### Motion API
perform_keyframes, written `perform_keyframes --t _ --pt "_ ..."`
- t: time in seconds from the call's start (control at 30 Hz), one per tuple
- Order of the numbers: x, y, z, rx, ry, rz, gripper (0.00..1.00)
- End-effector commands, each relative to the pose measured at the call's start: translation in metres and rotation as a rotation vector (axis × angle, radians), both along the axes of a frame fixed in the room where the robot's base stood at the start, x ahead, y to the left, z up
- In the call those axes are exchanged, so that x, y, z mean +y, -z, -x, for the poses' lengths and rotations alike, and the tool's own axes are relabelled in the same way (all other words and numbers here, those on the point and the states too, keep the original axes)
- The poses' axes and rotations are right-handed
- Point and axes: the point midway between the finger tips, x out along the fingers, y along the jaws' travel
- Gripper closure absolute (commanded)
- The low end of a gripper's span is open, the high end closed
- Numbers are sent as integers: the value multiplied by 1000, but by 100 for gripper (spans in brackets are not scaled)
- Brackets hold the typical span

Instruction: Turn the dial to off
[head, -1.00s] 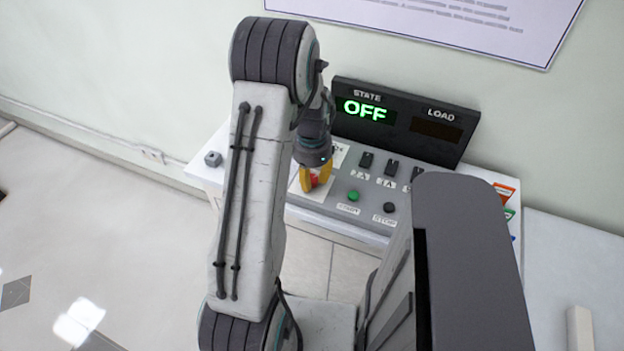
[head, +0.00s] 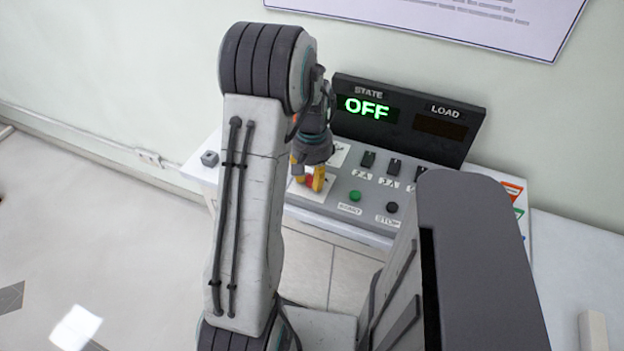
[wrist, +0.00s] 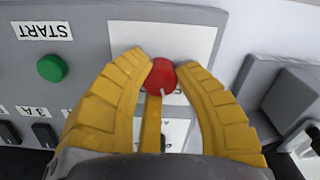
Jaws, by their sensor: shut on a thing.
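The red dial (wrist: 160,76) sits on a white plate (wrist: 190,40) of the grey control panel. My gripper (wrist: 162,70) has yellow fingers, and they are shut on the dial from both sides in the wrist view. A small white pointer mark shows on the dial's near edge. In the head view my gripper (head: 309,181) reaches down onto the panel (head: 345,221), and the dial is partly hidden by the fingers. The STATE display (head: 366,108) shows OFF in green. The lettering around the dial is mostly hidden.
A green START button (head: 355,196) and a dark STOP button (head: 392,208) are right of the dial. Several black switches (head: 368,160) stand behind them. The LOAD display (head: 440,127) is dark. A small grey block (head: 210,158) is at the panel's left end.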

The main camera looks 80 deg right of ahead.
Motion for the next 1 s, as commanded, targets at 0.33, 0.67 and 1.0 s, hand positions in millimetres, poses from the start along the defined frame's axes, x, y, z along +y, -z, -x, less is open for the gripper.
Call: perform_keyframes --t 0.33,0.67,1.0 --pt "2 3 0 -1 -273 -7 100" --pt "2 3 0 -2 -419 -7 100" --pt "2 2 0 -2 -457 -8 100"
